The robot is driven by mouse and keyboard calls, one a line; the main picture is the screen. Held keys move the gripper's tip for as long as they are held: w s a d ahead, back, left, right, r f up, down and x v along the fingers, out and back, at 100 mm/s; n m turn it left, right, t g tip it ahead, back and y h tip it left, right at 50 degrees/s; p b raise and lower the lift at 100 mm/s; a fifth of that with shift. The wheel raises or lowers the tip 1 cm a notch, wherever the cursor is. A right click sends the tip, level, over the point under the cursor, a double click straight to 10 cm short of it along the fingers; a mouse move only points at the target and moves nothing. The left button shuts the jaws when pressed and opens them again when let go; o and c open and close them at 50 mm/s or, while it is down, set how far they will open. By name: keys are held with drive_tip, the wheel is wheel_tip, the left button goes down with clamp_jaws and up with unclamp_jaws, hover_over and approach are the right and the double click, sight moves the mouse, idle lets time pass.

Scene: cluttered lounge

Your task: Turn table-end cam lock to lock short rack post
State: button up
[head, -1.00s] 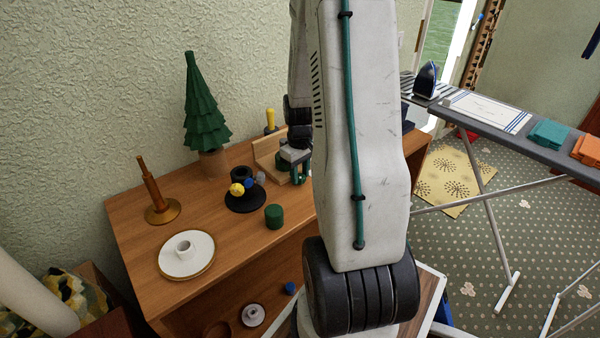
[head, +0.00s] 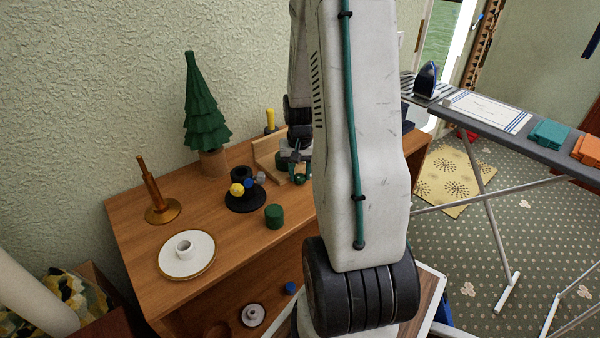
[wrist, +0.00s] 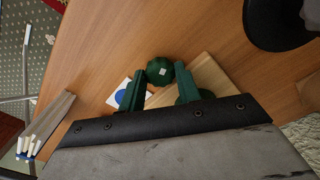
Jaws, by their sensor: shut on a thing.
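In the wrist view, my gripper (wrist: 160,78) has its two green fingers on either side of a green faceted knob, which I take for the cam lock (wrist: 160,70); it has a small white square on top. A pale wooden board (wrist: 212,78), seemingly the rack's base, lies beside and below the fingers. In the head view, my gripper (head: 300,172) is at the right end of the small wooden rack (head: 268,152), partly hidden by my arm. I cannot make out the short rack post, nor whether the lock is engaged.
A black stand with coloured balls (head: 245,202) and a dark green cylinder (head: 274,216) are nearby on the wooden table (head: 215,220). A white dish (head: 172,262), a brown candlestick (head: 162,212) and a green tree (head: 205,110) stand farther left. An ironing board (head: 480,125) is at right.

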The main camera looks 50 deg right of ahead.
idle(0.3)
drive_tip(key=o, duration=1)
drive_tip(key=shift+w, duration=0.1)
